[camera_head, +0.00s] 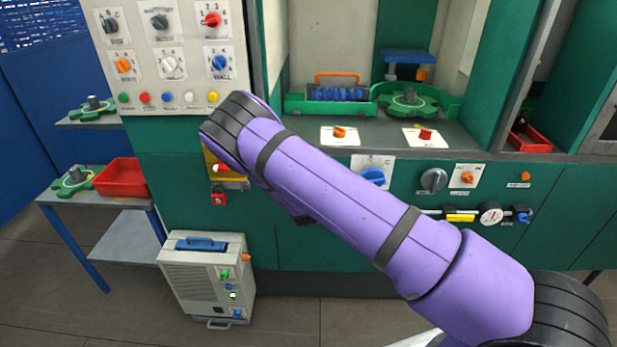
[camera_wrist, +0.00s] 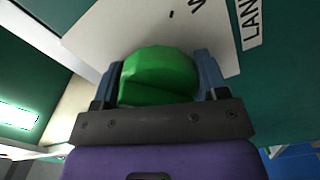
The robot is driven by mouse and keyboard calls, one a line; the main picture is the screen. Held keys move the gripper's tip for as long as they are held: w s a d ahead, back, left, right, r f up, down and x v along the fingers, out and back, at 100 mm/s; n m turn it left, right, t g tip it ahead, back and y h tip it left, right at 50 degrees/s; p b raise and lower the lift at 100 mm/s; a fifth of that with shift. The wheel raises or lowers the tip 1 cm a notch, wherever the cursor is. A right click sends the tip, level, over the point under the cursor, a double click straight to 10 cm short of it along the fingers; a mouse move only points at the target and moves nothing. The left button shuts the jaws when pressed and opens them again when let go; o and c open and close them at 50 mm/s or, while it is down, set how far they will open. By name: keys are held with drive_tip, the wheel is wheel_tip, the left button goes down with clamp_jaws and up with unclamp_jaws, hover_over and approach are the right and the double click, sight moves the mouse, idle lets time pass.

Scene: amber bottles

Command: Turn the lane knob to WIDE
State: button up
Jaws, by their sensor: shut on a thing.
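In the wrist view, my gripper (camera_wrist: 159,82) has its two blue-grey fingers on either side of a green knob (camera_wrist: 158,66) and is shut on it. The knob sits on a white plate (camera_wrist: 105,38). A label (camera_wrist: 249,24) beside the plate shows the letters "LAN", cut off by the picture edge. A partial "W" and a short dark tick mark show on the plate. The knob's pointer direction cannot be made out. In the head view, my purple arm hides the gripper, and I cannot find the green knob there.
The green cabinet front (camera_head: 450,240) carries a blue knob (camera_head: 373,177), a grey knob (camera_head: 433,180) and an orange knob (camera_head: 467,178). A panel of several knobs and buttons (camera_head: 190,76) is at upper left. A grey box unit (camera_head: 205,275) stands on the floor below.

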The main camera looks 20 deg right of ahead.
drive_tip(key=m, duration=0.7)
drive_tip(key=shift+s+d, duration=0.1)
drive_tip(key=shift+d, duration=0.05)
drive_tip(key=m, duration=0.4)
drive_tip(key=shift+m, duration=1.8)
drive_tip(key=o, duration=0.9)
drive_tip(key=shift+s+r, duration=0.1)
drive_tip(key=v, duration=1)
drive_tip(key=shift+s, duration=0.3)
